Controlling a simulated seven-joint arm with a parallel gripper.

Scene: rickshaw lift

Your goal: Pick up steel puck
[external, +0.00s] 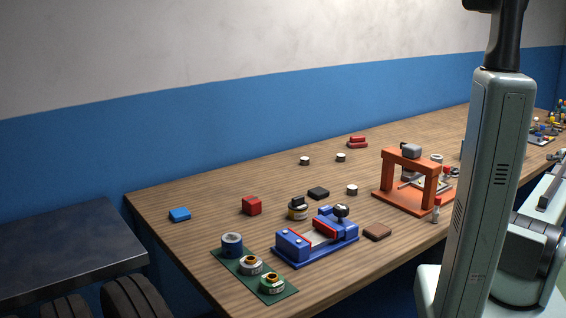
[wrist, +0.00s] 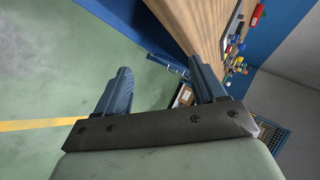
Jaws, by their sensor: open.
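Several small round pieces with pale tops and dark sides lie on the wooden workbench. Two puck-like pieces, a left one (external: 305,161) and a right one (external: 340,157), sit toward the back in the external view. A third puck-like piece (external: 352,190) sits nearer the middle, beside a flat black block (external: 318,193). I cannot tell which of them is the steel puck. My gripper (wrist: 160,67) is open and empty in the wrist view, with green floor and the bench edge beyond its fingers. It is out of the external view.
A blue vise-like fixture (external: 290,246), an orange frame (external: 427,190) and a green mat (external: 228,266) with round parts stand on the workbench (external: 160,198). The back left of the bench is clear.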

